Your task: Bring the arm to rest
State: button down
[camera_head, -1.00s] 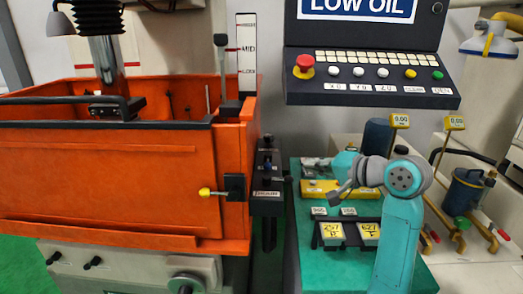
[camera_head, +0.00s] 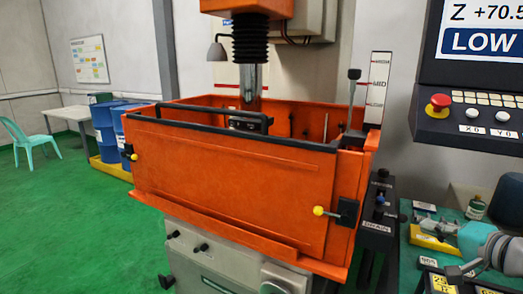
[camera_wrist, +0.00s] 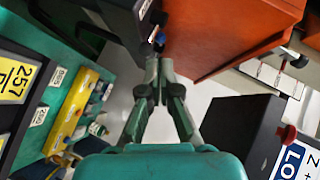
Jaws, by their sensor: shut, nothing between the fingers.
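My gripper (camera_wrist: 158,68) is shut and empty in the wrist view, its fingertips together. Behind the tips are the black drain block (camera_wrist: 120,20) with a blue knob and the orange tank (camera_wrist: 225,35). I cannot tell the gap from the tips to the block. In the head view my gripper (camera_head: 458,272) shows at the lower right, above the teal bench top (camera_head: 412,262) and right of the drain block (camera_head: 377,215). My turquoise arm (camera_head: 490,240) is bent and partly cut off by the right edge.
The orange tank (camera_head: 230,195) fills the middle, with a yellow-tipped latch (camera_head: 320,211) on its front. The control panel (camera_head: 470,110) overhangs the bench. A yellow tray (camera_head: 432,243) lies near my arm. Open green floor (camera_head: 70,220), a chair (camera_head: 28,140) and blue drums (camera_head: 105,130) are at left.

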jog(key=s+a+f+h, duration=0.1)
jog(key=a+f, duration=0.3)
jog(key=f, duration=0.4)
jog(key=a+f+h, duration=0.1)
jog(key=a+f, duration=0.2)
jog(key=f, duration=0.4)
jog(key=s+a+f+h, duration=0.1)
jog(key=s+a+f, duration=0.6)
jog(key=s+f, duration=0.4)
jog(key=s+a+n, duration=0.3)
jog(key=s+n, duration=0.1)
jog(key=s, duration=0.6)
jog(key=s+a+f+n, duration=0.1)
jog(key=s+a+n, duration=0.2)
jog(key=s, duration=0.7)
jog(key=s+a+f+n, duration=0.1)
jog(key=s+a+n, duration=0.2)
jog(key=s, duration=0.7)
jog(key=shift+a+n+t, duration=0.25)
jog(key=shift+n+t, duration=0.05)
jog(key=shift+n, duration=0.6)
